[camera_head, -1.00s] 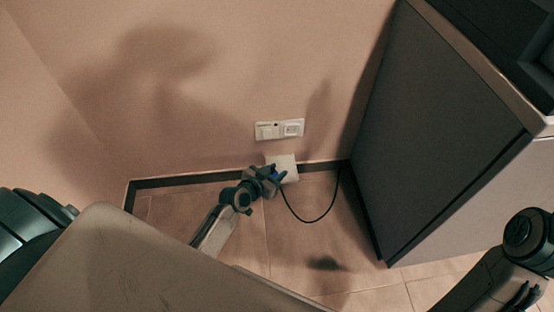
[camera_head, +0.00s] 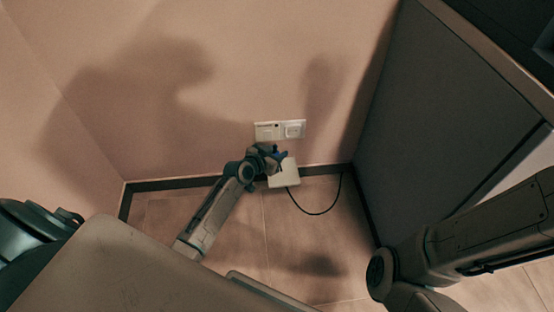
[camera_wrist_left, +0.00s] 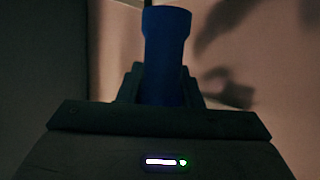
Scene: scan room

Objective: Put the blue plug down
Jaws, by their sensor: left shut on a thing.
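My left gripper (camera_head: 274,158) is low near the wall, in front of a small white box, and is shut on the blue plug (camera_head: 282,154). In the left wrist view the blue plug (camera_wrist_left: 166,55) stands up between the dark fingers (camera_wrist_left: 160,85). A dark cable hangs from near the white box in a loop to the grey cabinet; its link to the plug is hidden. My right arm shows at the lower right, but its gripper is not in view.
A wall socket plate (camera_head: 280,130) is just above the left gripper. The white box (camera_head: 284,174) is at the wall's foot. The cable (camera_head: 318,213) loops over the tiled floor (camera_head: 300,240). A grey cabinet (camera_head: 440,110) stands at the right.

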